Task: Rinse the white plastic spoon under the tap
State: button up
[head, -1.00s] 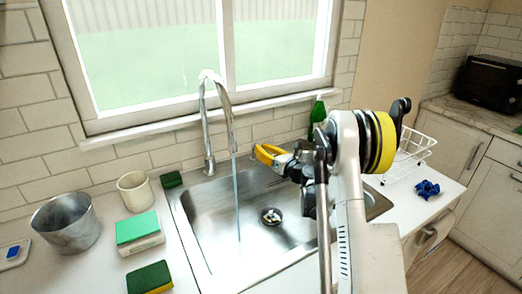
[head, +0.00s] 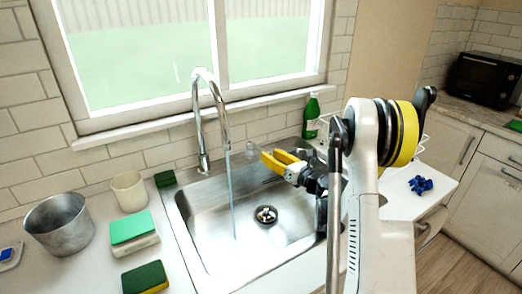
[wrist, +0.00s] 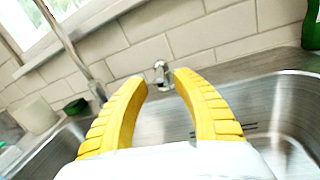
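My gripper (head: 272,157) is over the sink (head: 198,215), right of the running water. Its yellow fingers also show in the wrist view (wrist: 160,80), with a narrow gap between the tips. The chrome tap (head: 200,120) stands behind the sink. Its water stream (head: 231,195) falls into the basin, apart from the spoon.
Left of the sink are a metal pot (head: 60,225), a cream cup (head: 129,191), a green-topped box (head: 133,232) and sponges (head: 146,278). A green bottle (head: 311,118) stands behind my gripper. A blue object (head: 420,185) lies on the right counter. The window wall is close behind.

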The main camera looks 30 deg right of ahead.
jog(key=shift+v, duration=1.75)
